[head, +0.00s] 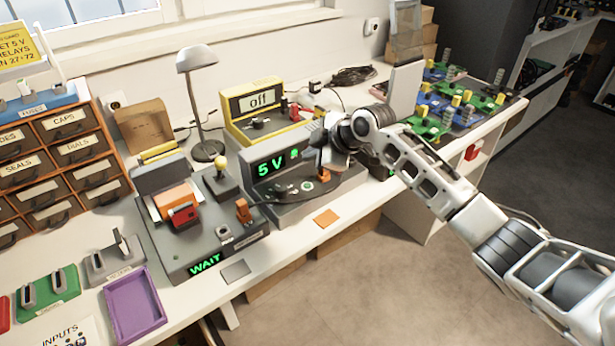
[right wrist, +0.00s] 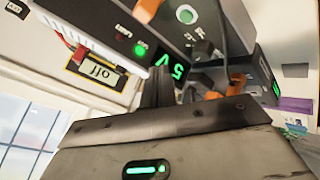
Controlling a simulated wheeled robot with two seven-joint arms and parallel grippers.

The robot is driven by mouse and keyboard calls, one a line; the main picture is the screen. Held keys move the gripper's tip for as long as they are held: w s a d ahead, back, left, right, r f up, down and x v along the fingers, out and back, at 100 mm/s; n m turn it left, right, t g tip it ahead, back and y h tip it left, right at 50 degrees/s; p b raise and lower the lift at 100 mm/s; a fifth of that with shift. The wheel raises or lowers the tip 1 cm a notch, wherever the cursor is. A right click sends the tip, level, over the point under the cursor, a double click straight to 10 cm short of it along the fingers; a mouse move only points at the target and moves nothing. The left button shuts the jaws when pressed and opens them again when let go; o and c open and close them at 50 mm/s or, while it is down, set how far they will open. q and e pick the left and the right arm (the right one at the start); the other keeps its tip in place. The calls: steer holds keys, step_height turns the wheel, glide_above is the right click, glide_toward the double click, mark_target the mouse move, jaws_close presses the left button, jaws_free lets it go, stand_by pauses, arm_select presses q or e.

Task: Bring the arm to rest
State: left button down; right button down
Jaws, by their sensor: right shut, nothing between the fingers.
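My right arm (head: 430,175) reaches in from the right over the bench. Its right gripper (head: 322,152) is above the grey station with the green "5 V" display (head: 272,167). It partly hides that station. In the right wrist view, the narrow dark fingers of my right gripper (right wrist: 158,88) are together, with nothing between them. The "5 V" display (right wrist: 181,69) shows just beyond them. I cannot tell how far the fingers are from the station. My left gripper is not in view.
A yellow unit reading "off" (head: 262,100) stands behind. A grey station reading "WAIT" (head: 205,263), a lamp (head: 196,60) and a drawer cabinet (head: 60,150) are to the left. A purple tray (head: 134,305) lies at the front. Boards (head: 455,105) stand back right. Floor right of the bench is open.

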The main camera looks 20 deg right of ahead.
stand_by(0.3)
